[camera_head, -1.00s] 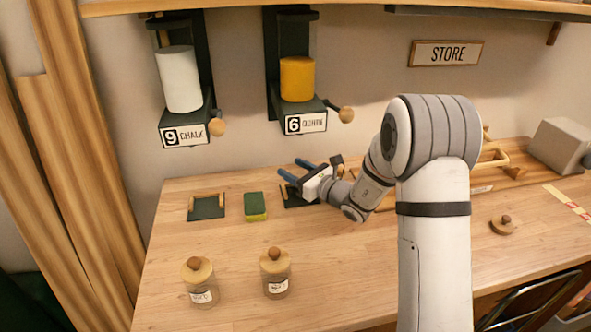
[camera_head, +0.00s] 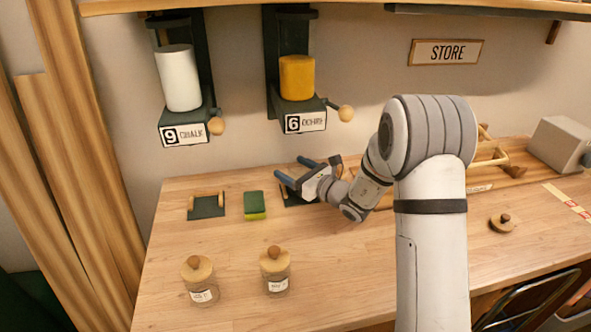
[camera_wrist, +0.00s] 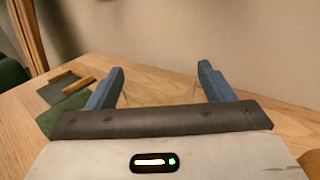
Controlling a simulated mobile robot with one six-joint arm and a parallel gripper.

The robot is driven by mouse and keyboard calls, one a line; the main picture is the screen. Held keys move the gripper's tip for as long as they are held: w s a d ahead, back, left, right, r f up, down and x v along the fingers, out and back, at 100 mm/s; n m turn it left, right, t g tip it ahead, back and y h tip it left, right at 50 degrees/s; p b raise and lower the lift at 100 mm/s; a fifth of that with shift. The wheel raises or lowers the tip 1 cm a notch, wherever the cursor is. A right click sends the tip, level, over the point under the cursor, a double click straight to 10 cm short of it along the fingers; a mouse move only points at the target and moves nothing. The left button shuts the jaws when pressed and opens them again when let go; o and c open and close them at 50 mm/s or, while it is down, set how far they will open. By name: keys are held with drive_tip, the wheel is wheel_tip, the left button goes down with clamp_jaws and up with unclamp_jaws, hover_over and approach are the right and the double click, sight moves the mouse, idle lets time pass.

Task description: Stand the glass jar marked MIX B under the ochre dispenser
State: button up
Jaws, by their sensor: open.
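The ochre dispenser (camera_head: 297,80), with a yellow container and a sign with a 6, hangs on the wall. Below it on the table is a dark pad (camera_head: 290,198), partly hidden by my gripper (camera_head: 292,172). My gripper is open and low over this pad; its two blue fingers stand apart in the wrist view (camera_wrist: 162,75). Faint clear edges, perhaps of glass, show between the fingers; I cannot tell whether this is a jar. Two lidded glass jars, a left one (camera_head: 204,294) and a right one (camera_head: 277,284), stand at the front; their labels are too small to read.
A chalk dispenser (camera_head: 180,80) hangs left of the ochre one, above another dark pad (camera_head: 206,207) with a wooden rail. A green sponge (camera_head: 254,204) lies between the pads. A loose wooden lid (camera_head: 502,223) lies at right. A grey box (camera_head: 560,145) stands at the back right.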

drive_tip(key=b+v, duration=0.1)
drive_tip(key=v, duration=1.1)
drive_tip(key=shift+r+b, duration=0.15)
drive_tip(key=shift+b, duration=0.15)
drive_tip(key=s+a+n+g+h, duration=0.1)
drive_tip(key=s+n+g, duration=0.2)
drive_tip(key=s+n, duration=0.2)
drive_tip(key=s+a+r+n+g+h, duration=0.1)
drive_tip(key=s+n+g, duration=0.3)
drive_tip(key=s, duration=0.3)
drive_tip(key=s+a+r+n+g, duration=0.1)
drive_tip(key=s+n+g, duration=0.2)
drive_tip(key=s+n, duration=0.2)
drive_tip(key=shift+s+a+n+g+h, duration=0.3)
drive_tip(key=shift+s+g+h, duration=0.1)
drive_tip(key=shift+s, duration=0.35)
drive_tip(key=s+d+n+h, duration=0.1)
drive_tip(key=s, duration=0.1)
drive_tip(key=s+d+n+h, duration=0.2)
drive_tip(key=s+d+f+n+h, duration=0.1)
drive_tip(key=s+d+n+h, duration=0.1)
drive_tip(key=shift+g, duration=0.4)
drive_tip(key=s+d+r+n+t+h, duration=0.1)
drive_tip(key=s+d+n+t+h, duration=0.1)
drive_tip(key=d+n+h, duration=0.4)
drive_tip(key=s+d, duration=0.1)
drive_tip(key=d, duration=0.3)
drive_tip(key=shift+r+t, duration=0.3)
drive_tip(key=shift+r, duration=0.05)
drive_tip(key=shift+r, duration=0.1)
